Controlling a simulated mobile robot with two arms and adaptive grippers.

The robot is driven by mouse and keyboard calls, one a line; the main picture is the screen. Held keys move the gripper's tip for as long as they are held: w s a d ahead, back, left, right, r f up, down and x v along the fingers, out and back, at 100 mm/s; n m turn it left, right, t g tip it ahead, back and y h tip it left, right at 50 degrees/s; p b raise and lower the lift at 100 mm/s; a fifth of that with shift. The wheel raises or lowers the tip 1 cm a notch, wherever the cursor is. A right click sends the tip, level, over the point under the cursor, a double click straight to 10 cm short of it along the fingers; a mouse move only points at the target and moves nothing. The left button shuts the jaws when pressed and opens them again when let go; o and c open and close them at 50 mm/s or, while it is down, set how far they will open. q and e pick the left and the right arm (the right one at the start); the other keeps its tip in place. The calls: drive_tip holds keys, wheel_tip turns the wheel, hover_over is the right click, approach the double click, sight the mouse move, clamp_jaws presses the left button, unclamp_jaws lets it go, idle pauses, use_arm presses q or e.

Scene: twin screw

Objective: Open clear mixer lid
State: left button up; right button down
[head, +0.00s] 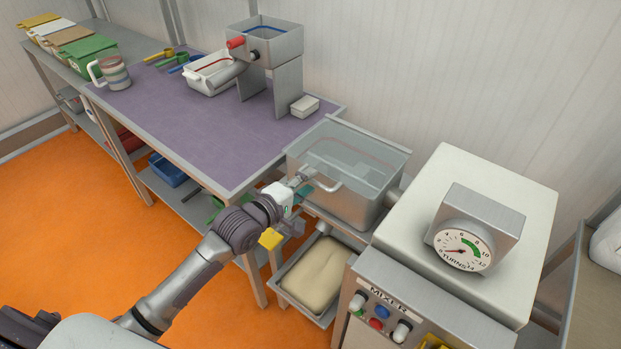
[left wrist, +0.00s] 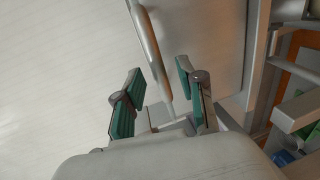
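The clear mixer lid (head: 362,150) lies closed over the grey mixer tub (head: 350,208). A pale bar handle (head: 329,187) is at its near edge. My left gripper (head: 303,184) is at this handle. In the left wrist view my left gripper (left wrist: 158,76) has its two green fingers spread, one on each side of the handle bar (left wrist: 152,50). Gaps show between the bar and both fingers. My right gripper is not in view.
The mixer housing with a turns dial (head: 463,250) and control buttons (head: 380,312) stands right of the tub. A tray of dough-like material (head: 318,275) sits below. A purple-topped table (head: 205,130) with a hopper (head: 265,45) stands left. Orange floor (head: 100,235) is clear.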

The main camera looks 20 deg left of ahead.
use_arm(q)
drive_tip(key=shift+x, duration=0.9)
clamp_jaws()
